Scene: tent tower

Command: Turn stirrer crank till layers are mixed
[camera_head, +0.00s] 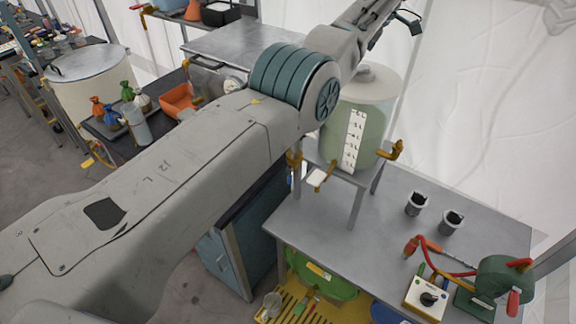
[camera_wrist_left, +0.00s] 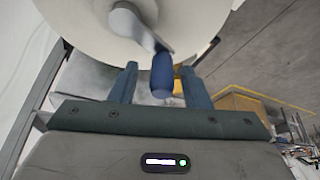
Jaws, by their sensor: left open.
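The stirrer crank shows in the left wrist view as a grey arm (camera_wrist_left: 130,24) with a blue handle (camera_wrist_left: 162,76), over a pale round surface. My left gripper (camera_wrist_left: 158,70) is open, with the handle between its two dark fingers and a gap visible on each side. In the head view a clear tank (camera_head: 378,120) stands on a metal stand, with a white scale strip (camera_head: 353,140) on its front. Its contents look green below, with a paler band above. My right gripper is not in view.
The metal table (camera_head: 350,238) holds two grey cups (camera_head: 416,204), a control box (camera_head: 427,297) and a green device with red handles (camera_head: 500,278). Brass-coloured taps (camera_head: 390,151) stick out from the tank. An orange bin (camera_head: 179,100) sits on the bench behind my arm.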

